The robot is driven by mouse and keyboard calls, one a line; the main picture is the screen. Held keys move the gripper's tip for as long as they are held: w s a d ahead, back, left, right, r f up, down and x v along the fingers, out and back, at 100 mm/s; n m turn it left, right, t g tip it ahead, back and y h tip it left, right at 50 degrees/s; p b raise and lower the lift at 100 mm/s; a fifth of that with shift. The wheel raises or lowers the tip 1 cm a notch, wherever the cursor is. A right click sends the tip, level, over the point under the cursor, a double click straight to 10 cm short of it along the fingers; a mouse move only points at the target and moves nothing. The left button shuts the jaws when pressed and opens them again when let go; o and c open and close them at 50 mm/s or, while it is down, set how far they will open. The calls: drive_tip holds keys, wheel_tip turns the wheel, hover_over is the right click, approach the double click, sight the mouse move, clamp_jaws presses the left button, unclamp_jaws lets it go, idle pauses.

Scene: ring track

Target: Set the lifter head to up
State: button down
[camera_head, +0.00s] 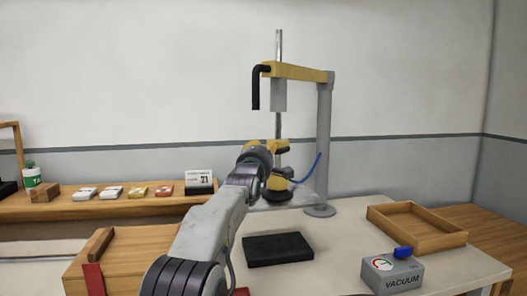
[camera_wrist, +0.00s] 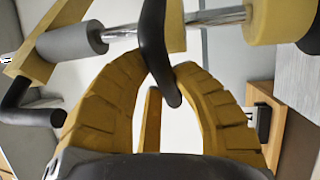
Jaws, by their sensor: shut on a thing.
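The lifter has a grey post (camera_head: 324,140), a yellow top arm (camera_head: 300,72) and a shiny vertical rod (camera_head: 278,125). Its yellow-and-black head is low on the rod, partly hidden behind my arm, and a blue hose (camera_head: 312,170) runs to it. In the wrist view the yellow head (camera_wrist: 275,18) sits on the rod (camera_wrist: 215,18). A black handle (camera_wrist: 155,40) lies between the yellow fingertips of my gripper (camera_wrist: 170,82), which is shut on it. In the head view my gripper (camera_head: 270,150) is at the lifter, its fingers mostly hidden.
A grey vacuum box (camera_head: 392,276) with a blue knob stands at the front right. A wooden tray (camera_head: 416,228) is behind it. A black block (camera_head: 277,249) lies on the table near my arm. A shelf with small cards and a calendar (camera_head: 199,182) is at left.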

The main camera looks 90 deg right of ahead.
idle(0.3)
drive_tip(key=c, duration=1)
unclamp_jaws()
drive_tip(key=shift+o, duration=0.2)
drive_tip(key=shift+a, duration=0.1)
drive_tip(key=v, duration=1.1)
drive_tip(key=shift+a, duration=0.4)
drive_tip(key=shift+w, duration=0.2)
